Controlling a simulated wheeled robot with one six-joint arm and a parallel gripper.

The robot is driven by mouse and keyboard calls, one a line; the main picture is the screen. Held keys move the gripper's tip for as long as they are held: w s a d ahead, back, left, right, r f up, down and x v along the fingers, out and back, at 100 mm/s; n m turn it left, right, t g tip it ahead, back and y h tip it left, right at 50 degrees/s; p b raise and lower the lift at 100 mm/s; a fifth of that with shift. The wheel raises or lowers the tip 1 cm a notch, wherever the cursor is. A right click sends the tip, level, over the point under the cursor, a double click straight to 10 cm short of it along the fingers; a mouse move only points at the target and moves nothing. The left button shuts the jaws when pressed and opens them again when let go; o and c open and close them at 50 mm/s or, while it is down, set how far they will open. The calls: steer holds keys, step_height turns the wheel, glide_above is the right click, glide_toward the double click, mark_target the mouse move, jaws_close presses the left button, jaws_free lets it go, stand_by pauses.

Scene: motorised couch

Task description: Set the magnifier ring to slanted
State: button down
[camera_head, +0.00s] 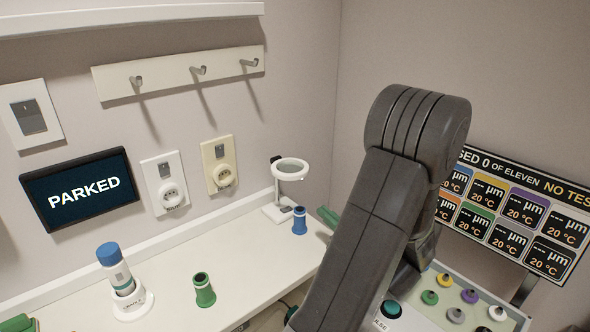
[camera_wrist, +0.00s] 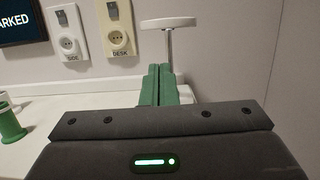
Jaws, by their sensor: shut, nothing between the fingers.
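The magnifier is a white ring (camera_head: 290,169) on a thin post above a white base (camera_head: 282,213), at the back of the white counter. The ring looks about level. In the wrist view the ring (camera_wrist: 168,22) shows nearly edge-on on its post, above and just behind my fingertips. My gripper (camera_wrist: 160,70) has green fingers, shut together and empty, pointing toward the post. They look apart from the ring; whether they touch the post I cannot tell. The base is mostly hidden behind my fingers in the wrist view. My arm hides most of my gripper in the head view.
A blue spool-shaped piece (camera_head: 299,220) stands close beside the magnifier base. A green one (camera_head: 204,290) and a blue-capped device in a holder (camera_head: 116,268) stand further left. Wall sockets (camera_head: 218,165) and a PARKED screen (camera_head: 80,189) are behind. A button panel (camera_head: 455,315) is at right.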

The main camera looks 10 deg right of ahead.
steer(key=p, duration=0.2)
glide_toward(287, 167)
steer(key=w, duration=0.1)
steer(key=w+a+f, duration=0.1)
steer(key=w+a, duration=0.1)
steer(key=shift+f, duration=0.25)
steer(key=shift+s+d+r+p, duration=0.1)
steer(key=shift+r+p, duration=0.05)
steer(key=shift+p, duration=0.2)
